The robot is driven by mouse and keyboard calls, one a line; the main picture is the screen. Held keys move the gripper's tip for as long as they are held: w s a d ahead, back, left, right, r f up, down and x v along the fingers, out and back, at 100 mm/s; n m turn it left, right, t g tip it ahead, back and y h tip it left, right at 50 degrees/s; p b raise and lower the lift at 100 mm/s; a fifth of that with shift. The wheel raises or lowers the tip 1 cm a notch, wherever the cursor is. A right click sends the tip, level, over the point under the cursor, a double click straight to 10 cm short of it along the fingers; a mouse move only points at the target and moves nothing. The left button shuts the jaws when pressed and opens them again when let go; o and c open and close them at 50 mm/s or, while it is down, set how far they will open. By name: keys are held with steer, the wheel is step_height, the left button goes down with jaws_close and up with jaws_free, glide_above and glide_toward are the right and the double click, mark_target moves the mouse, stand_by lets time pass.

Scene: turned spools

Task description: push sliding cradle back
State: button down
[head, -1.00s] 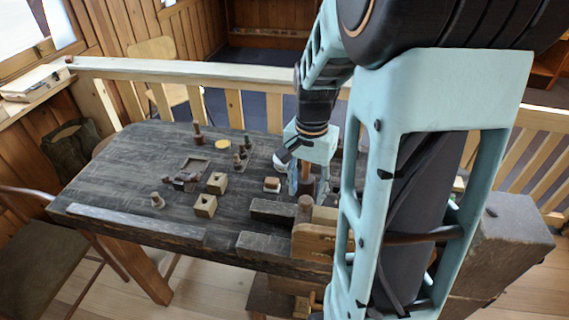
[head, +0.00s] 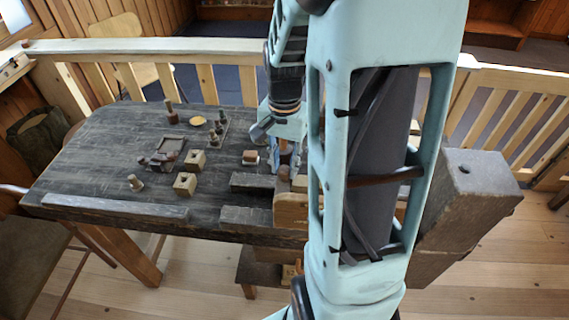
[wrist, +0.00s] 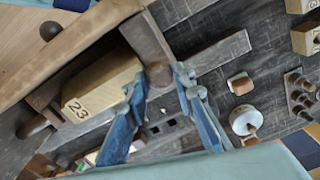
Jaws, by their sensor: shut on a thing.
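My gripper (wrist: 160,84) has its blue fingers on either side of a round brown knob (wrist: 159,74) in the wrist view, closed on it. The knob stands beside a dark wood bar, next to a pale wooden block marked 23 (wrist: 100,92). These look like parts of the sliding cradle, but I cannot tell where it begins and ends. In the head view my gripper (head: 287,148) is low at the bench's right part, above the pale wooden front piece (head: 290,208). My arm hides much of that area.
A railing (head: 150,46) runs behind. A long dark beam (head: 455,215) stands at right.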

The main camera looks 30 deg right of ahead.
steer(key=w+a, duration=0.8)
steer(key=a, duration=0.5)
steer(key=shift+w, duration=0.4)
steer(key=shift+r, duration=0.1)
steer(key=c, duration=1.6)
jaws_free()
steer(key=shift+w+a, duration=0.1)
steer(key=shift+a, duration=0.05)
step_height(320, 180, up, 12)
